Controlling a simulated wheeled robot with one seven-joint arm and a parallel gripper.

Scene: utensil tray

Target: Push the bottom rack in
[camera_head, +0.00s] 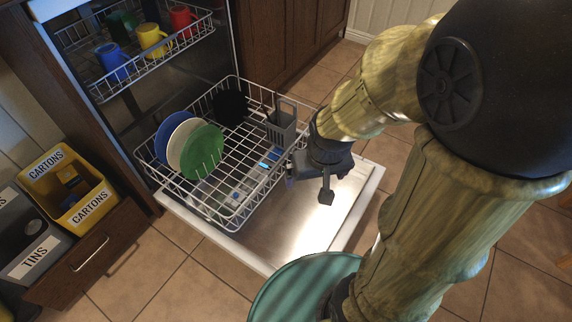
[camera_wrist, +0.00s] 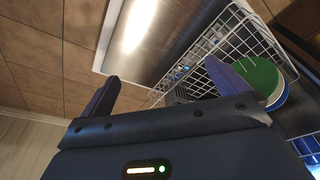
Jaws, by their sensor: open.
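The bottom rack (camera_head: 243,172) is a white wire basket, pulled out over the lowered dishwasher door (camera_head: 303,218). It holds a blue, a white and a green plate (camera_head: 204,150) on its left, a dark round item (camera_head: 229,106) at the back and a grey cutlery basket (camera_head: 281,124) on its right. My gripper (camera_head: 308,184) is open, with nothing between the fingers, by the rack's right front side above the door. In the wrist view the rack (camera_wrist: 203,66) lies beyond the fingers to the right. Whether a finger touches it I cannot tell.
The upper rack (camera_head: 150,66) with several mugs is also pulled out. A yellow cartons bin (camera_head: 66,186) and a grey tins bin (camera_head: 30,240) stand at left. A round teal surface (camera_head: 290,288) is at the front. Tiled floor is clear at left front.

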